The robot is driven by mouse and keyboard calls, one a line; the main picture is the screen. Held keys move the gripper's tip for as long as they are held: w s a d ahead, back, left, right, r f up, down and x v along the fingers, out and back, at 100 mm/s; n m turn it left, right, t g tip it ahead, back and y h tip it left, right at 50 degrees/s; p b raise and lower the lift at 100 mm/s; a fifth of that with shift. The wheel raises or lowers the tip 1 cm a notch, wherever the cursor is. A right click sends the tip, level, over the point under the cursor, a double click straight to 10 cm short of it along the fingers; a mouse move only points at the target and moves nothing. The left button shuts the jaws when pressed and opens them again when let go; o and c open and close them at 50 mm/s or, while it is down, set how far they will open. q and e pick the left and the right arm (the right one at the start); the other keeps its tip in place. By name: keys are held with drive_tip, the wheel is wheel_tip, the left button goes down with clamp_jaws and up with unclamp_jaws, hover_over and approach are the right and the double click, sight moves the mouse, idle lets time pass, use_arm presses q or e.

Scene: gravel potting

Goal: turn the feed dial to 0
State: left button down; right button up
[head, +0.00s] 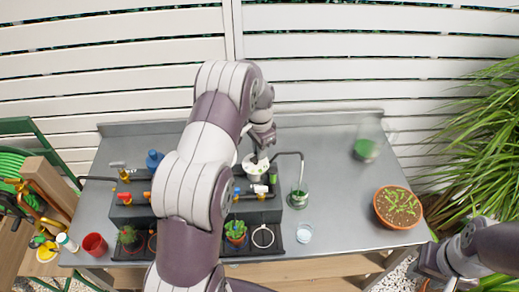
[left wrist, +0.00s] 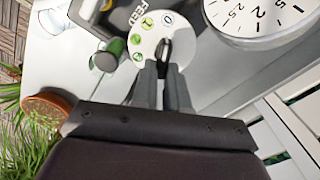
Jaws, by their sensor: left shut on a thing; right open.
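The feed dial (head: 255,168) is a white disc on the dark grey unit at mid-table. My left gripper (head: 261,146) is over the dial from above. In the left wrist view its fingers (left wrist: 163,72) are shut on the dial's dark knob (left wrist: 163,48). The knob is partly hidden by the fingers, and I cannot tell which mark it points at. My right gripper (head: 436,268) is open and empty at the lower right, off the table.
A glass with green contents (head: 299,199) stands under the spout, right of the dial. A red cup (head: 95,244) is at left. A round gauge (left wrist: 258,14) sits beside the dial.

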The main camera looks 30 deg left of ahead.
use_arm(q)
drive_tip(key=shift+w+r, duration=0.1)
drive_tip(key=shift+r, duration=0.05)
drive_tip(key=c, duration=1.1)
unclamp_jaws()
drive_tip(key=shift+c, duration=0.2)
drive_tip(key=shift+r, duration=0.3)
wheel_tip(320, 180, up, 7)
drive_tip(key=shift+f+b, duration=0.15)
drive_tip(key=shift+b, duration=0.55)
wheel_tip(320, 180, up, 5)
drive_tip(key=p, duration=0.4)
